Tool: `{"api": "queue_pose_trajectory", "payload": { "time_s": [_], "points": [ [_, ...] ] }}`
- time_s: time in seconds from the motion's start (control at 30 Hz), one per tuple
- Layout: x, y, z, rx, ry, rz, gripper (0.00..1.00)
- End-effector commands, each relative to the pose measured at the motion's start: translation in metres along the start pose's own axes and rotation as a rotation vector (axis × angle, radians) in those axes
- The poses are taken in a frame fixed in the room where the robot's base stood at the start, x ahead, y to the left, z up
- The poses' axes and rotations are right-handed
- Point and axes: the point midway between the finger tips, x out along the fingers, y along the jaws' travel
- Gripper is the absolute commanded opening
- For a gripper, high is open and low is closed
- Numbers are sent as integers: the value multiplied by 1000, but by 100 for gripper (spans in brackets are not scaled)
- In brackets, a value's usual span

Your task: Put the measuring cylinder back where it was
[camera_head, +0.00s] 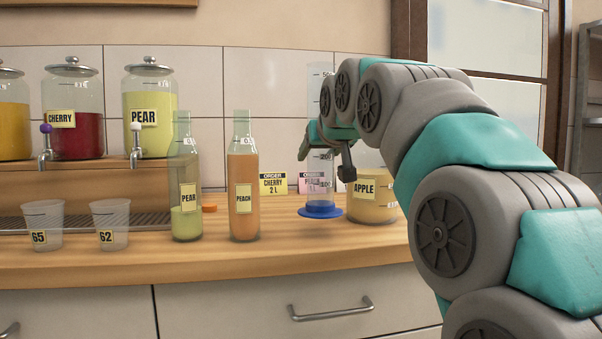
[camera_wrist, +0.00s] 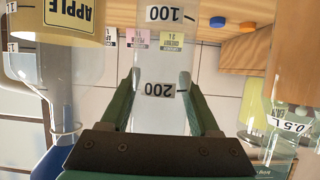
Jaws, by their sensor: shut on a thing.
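The measuring cylinder is clear with printed marks and a blue foot (camera_head: 320,211). It stands upright at the right part of the counter in the head view, left of the apple container. My gripper (camera_head: 330,160) is shut around its tube. In the wrist view, which is upside down, the tube (camera_wrist: 163,50) runs between the two fingers (camera_wrist: 161,85), with the 100 and 200 marks showing. The cylinder looks empty. My gripper and arm hide part of the tube in the head view. I cannot tell whether the foot touches the counter.
The apple container (camera_head: 374,209) stands close on the right. The peach bottle (camera_head: 243,215) and pear bottle (camera_head: 186,220) stand left. Order cards (camera_head: 273,184) are behind. Two cups (camera_head: 110,225) and dispenser jars (camera_head: 75,125) are farther left. The front counter strip is clear.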

Motion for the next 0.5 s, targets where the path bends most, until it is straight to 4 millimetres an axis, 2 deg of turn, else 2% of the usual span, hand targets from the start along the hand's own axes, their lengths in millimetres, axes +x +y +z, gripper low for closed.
{"api": "queue_pose_trajectory", "payload": {
  "time_s": [0.13, 0.5],
  "points": [
    [24, -5, -9, -1, 1, -1, 0],
    [73, -13, -25, 0, 4, 0, 0]
  ]
}}
